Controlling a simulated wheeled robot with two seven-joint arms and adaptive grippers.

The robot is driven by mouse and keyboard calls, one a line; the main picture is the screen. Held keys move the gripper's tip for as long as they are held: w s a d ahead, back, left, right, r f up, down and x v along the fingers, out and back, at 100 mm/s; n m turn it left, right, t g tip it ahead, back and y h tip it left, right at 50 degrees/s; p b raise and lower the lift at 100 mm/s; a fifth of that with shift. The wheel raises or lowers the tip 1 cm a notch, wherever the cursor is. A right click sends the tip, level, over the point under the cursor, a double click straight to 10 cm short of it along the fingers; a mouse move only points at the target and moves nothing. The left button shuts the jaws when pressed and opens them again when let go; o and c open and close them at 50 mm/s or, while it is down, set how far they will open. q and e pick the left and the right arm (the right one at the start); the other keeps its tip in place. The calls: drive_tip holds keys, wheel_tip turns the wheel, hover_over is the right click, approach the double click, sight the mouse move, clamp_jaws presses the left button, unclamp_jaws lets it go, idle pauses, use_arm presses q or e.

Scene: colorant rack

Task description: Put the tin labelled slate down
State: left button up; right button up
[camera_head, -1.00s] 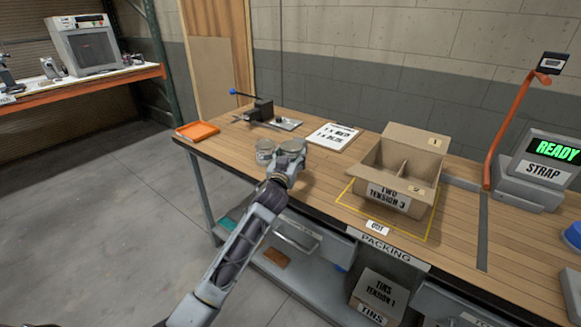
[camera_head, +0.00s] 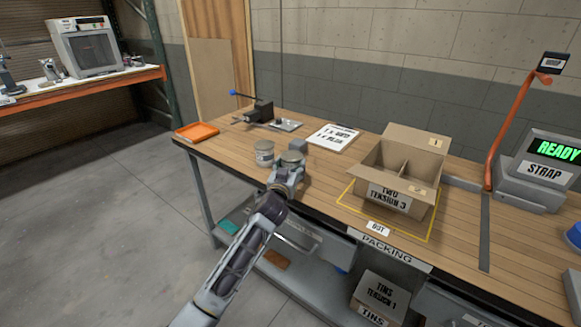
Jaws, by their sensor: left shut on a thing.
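My left gripper (camera_head: 289,168) is low over the front edge of the wooden packing bench (camera_head: 318,182). It is shut on a tin (camera_head: 292,156), whose round grey lid shows just beyond the fingers. The label on this tin is hidden, and I cannot tell whether its base touches the bench. A second tin (camera_head: 264,153), grey with a pale label too small to read, stands upright on the bench just to the left. My right gripper is not in view.
A small grey block (camera_head: 298,146) sits close behind the held tin. An open divided carton (camera_head: 401,172) stands to the right inside a yellow outline. A printed sheet (camera_head: 333,136), an orange tray (camera_head: 197,131) and a dark clamp device (camera_head: 258,111) lie further back.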

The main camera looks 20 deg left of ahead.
use_arm(q)
drive_tip(key=shift+f, duration=0.1)
drive_tip(key=o, duration=0.8)
drive_tip(key=shift+o, duration=1.4)
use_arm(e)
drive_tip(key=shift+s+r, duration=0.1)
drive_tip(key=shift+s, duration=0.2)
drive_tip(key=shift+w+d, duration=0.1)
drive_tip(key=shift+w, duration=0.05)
